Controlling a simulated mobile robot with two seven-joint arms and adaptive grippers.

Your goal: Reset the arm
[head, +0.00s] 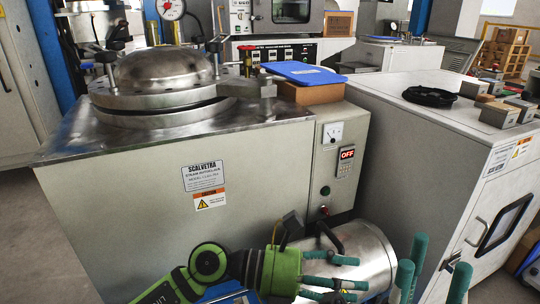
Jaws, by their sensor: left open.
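My left arm comes in from the bottom left, and its green gripper (345,272) has teal fingers spread apart with nothing between them. They are in front of a shiny steel cylinder (372,250) with a black handle, hiding part of it; I cannot tell whether they touch it. My right gripper (435,278) shows only as teal fingers pointing up at the bottom edge, right of the cylinder. These fingers stand apart with nothing visible between them; its palm and arm are out of frame.
A grey autoclave cabinet (110,215) with a domed steel lid (165,70) stands close in front. Its panel shows a red OFF display (347,154). A blue object on a brown box (310,94) sits at its right corner. A white cabinet (425,160) stands at right. Floor (30,235) shows at left.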

